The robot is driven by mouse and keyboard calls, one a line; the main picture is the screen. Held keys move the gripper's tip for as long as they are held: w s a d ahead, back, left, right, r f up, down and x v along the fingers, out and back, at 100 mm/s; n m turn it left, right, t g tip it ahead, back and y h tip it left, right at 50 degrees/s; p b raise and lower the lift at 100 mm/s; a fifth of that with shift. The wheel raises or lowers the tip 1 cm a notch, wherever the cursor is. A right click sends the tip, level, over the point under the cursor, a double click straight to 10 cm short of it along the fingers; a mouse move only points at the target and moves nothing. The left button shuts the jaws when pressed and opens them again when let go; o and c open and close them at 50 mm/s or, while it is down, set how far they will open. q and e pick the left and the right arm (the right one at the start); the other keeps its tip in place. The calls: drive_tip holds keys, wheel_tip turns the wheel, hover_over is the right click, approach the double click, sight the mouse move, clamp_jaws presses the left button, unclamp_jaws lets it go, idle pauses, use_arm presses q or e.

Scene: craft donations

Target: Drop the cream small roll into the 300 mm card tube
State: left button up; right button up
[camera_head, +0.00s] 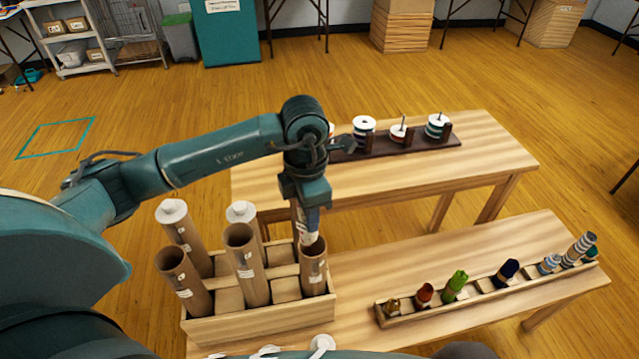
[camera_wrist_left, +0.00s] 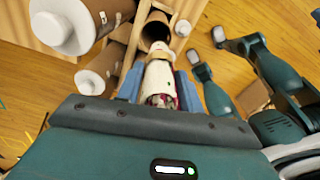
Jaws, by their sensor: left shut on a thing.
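My left gripper (camera_head: 308,222) is shut on the cream small roll (camera_head: 308,232), which points down with its lower end at the mouth of a short open card tube (camera_head: 313,272). In the left wrist view the cream roll (camera_wrist_left: 158,78) sits between the two blue fingers, with a floral patch at its near end. The tube's dark opening (camera_wrist_left: 155,30) lies just beyond the roll's far end. I cannot tell whether the roll's tip is inside the rim. The tube labels are too small to read.
The wooden tube crate (camera_head: 262,322) also holds two open tubes (camera_head: 245,265) (camera_head: 182,280) and two white-capped tubes (camera_head: 172,212) (camera_head: 240,212). A rack (camera_head: 440,312) of coloured rolls stands right. Ribbon spools (camera_head: 400,132) stand on the rear table (camera_head: 490,150).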

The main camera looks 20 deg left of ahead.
use_arm(q)
drive_tip(key=shift+w+n+b, duration=0.4)
drive_tip(key=shift+w+n, duration=0.35)
drive_tip(key=shift+n, duration=0.45)
wheel_tip(320, 180, down, 4)
drive_tip(key=b, duration=0.3)
drive_tip(key=shift+a+f, duration=0.1)
drive_tip(key=shift+f, duration=0.15)
drive_tip(key=shift+f+b, duration=1)
drive_tip(key=shift+f, duration=0.2)
use_arm(e)
drive_tip(key=shift+w+a+f+n+t+y, duration=0.15)
drive_tip(key=shift+w+a+f+y, duration=0.2)
drive_tip(key=shift+a, duration=0.2)
drive_tip(key=shift+w+a+f+n+t+y, duration=0.15)
drive_tip(key=shift+w+a+f+y, duration=0.2)
drive_tip(key=shift+a, duration=0.2)
use_arm(q)
drive_tip(key=o, duration=1.1)
drive_tip(key=shift+c, duration=0.2)
use_arm(e)
drive_tip(key=shift+d, duration=0.1)
